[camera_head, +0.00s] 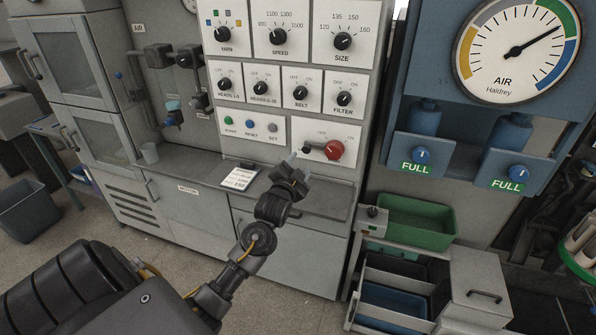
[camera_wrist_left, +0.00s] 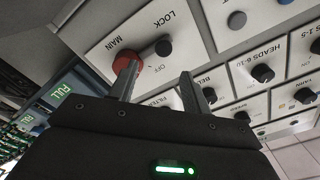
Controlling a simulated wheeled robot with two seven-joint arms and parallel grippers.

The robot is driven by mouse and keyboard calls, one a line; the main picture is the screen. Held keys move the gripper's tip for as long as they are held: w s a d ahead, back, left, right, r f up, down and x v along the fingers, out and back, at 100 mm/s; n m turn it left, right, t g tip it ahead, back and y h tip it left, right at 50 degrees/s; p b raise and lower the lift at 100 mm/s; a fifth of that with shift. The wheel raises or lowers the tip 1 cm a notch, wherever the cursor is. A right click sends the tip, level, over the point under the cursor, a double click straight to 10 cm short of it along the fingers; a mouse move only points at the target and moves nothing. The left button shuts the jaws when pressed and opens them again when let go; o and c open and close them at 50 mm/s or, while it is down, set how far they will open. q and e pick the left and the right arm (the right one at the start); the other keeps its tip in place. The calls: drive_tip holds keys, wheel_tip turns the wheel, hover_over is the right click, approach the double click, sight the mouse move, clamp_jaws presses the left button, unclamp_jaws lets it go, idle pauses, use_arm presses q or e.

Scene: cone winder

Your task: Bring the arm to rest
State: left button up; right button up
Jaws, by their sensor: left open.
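My left gripper (camera_head: 298,168) is open and empty in front of the lower right of the control panel (camera_head: 285,75), with the arm stretched out from the lower left. In the left wrist view its two fingers (camera_wrist_left: 160,88) stand apart with nothing between them. Beyond them is the MAIN switch, a red round knob (camera_head: 334,149) with a dark handle pointing left in the head view. The red knob also shows in the left wrist view (camera_wrist_left: 125,63), partly behind one finger. Whether a fingertip touches the panel is hard to tell. My right gripper is not in view.
A green bin (camera_head: 416,221) stands right, above blue trays. A blue unit with an AIR gauge (camera_head: 515,50) is upper right. Floor is open at lower left.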

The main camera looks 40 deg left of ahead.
use_arm(q)
drive_tip(key=shift+s+d, duration=0.2)
drive_tip(key=shift+s, duration=0.2)
